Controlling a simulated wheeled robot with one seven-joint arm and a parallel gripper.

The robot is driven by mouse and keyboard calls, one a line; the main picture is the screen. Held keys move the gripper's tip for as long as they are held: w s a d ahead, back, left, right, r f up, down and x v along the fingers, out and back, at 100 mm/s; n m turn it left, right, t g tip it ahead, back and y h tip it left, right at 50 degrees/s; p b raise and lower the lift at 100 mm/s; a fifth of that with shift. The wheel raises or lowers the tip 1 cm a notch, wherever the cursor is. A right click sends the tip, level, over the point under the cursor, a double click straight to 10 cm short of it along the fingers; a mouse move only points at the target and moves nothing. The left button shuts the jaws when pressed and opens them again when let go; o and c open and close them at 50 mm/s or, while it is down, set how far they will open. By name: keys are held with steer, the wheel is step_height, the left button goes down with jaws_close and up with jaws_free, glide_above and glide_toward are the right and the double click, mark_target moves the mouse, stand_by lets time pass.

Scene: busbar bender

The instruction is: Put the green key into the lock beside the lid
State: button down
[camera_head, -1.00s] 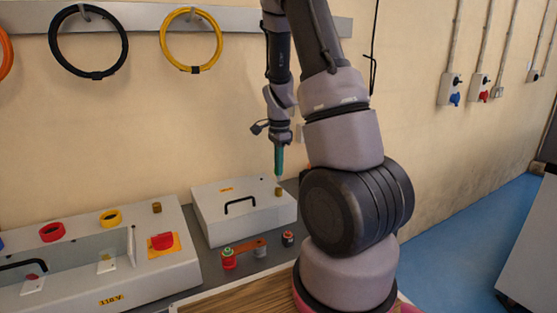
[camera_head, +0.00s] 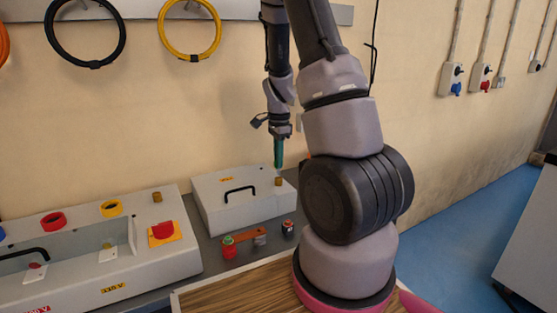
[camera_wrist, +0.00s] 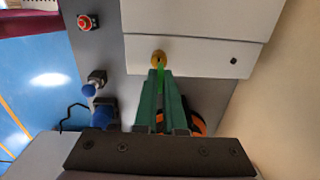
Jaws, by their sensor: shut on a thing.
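My gripper (camera_head: 278,167) points straight down above the white box at the back of the bench. In the wrist view its teal fingers (camera_wrist: 160,73) are shut on the green key (camera_wrist: 160,91), a bright green strip between them. The round brass lock (camera_head: 279,182) stands on the box top right of the lid's black handle (camera_head: 240,190). In the wrist view the lock (camera_wrist: 158,57) lies just beyond the fingertips, in line with the key. The key's end overlaps the lock's edge there; I cannot tell whether it has entered.
A larger white box (camera_head: 170,265) with red and yellow rings and its own brass lock (camera_head: 157,197) stands at left. A copper bar (camera_head: 247,236) with red and grey parts lies in front. The wall is close behind.

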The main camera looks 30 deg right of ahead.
steer(key=shift+f, duration=1.6)
stand_by(0.5)
steer(key=c, duration=0.9)
jaws_free()
step_height(320, 180, up, 11)
steer(key=shift+s+f, duration=0.1)
steer(key=shift+s, duration=0.05)
steer(key=s+a+r+n+t, duration=0.2)
steer(key=s+a+r+n, duration=0.2)
steer(key=s+r, duration=0.2)
steer(key=s+a+r+n+t+y, duration=0.1)
steer(key=s+a+r+n+t, duration=0.1)
steer(key=s+a+r+n, duration=0.3)
steer(key=s+a+r+n+t+y, duration=0.1)
steer(key=s+a+r+n+t, duration=0.2)
steer(key=s+r, duration=0.5)
steer(key=shift+s+a+r+n, duration=0.1)
steer(key=shift+a+r+n, duration=0.25)
steer(key=shift+r+n, duration=0.15)
steer(key=shift+s+a+r+n, duration=0.1)
steer(key=shift+a+r+n, duration=0.2)
steer(key=shift+r+n, duration=0.2)
